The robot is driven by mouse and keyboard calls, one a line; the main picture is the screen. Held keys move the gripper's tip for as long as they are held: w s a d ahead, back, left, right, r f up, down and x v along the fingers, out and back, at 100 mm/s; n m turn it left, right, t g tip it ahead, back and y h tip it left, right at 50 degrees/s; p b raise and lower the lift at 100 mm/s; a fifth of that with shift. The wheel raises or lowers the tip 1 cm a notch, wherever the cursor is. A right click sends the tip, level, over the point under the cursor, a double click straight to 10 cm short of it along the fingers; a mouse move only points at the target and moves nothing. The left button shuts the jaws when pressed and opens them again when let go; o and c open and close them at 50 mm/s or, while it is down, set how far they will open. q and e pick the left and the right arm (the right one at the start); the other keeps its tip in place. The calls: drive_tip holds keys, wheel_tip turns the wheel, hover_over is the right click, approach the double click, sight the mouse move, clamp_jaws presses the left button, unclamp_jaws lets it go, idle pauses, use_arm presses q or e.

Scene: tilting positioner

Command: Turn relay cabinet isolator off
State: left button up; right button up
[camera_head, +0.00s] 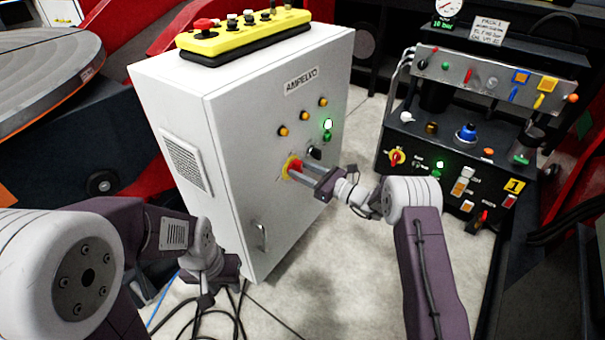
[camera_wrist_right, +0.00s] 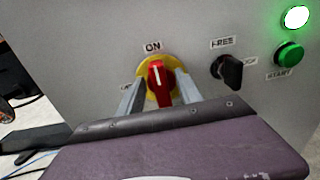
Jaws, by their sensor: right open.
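The white relay cabinet (camera_head: 245,130) stands upright. Its isolator is a red handle (camera_wrist_right: 159,82) on a yellow round plate (camera_wrist_right: 150,66), also visible in the head view (camera_head: 291,167). The handle stands near vertical, its white mark toward the ON label (camera_wrist_right: 152,47). My right gripper (camera_wrist_right: 159,76) is open, with one finger on each side of the handle; I cannot tell whether either touches it. In the head view my right gripper (camera_head: 300,170) reaches the cabinet front from the right. My left gripper (camera_head: 225,270) is low by the cabinet's lower left; its fingers are not clear.
A black FREE/LOCK selector (camera_wrist_right: 230,70) and a lit green START button (camera_wrist_right: 288,54) sit right of the isolator. A yellow pendant (camera_head: 240,35) lies on the cabinet top. A control bench (camera_head: 460,165) stands at right. Cables lie on the floor near my left arm.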

clamp_jaws()
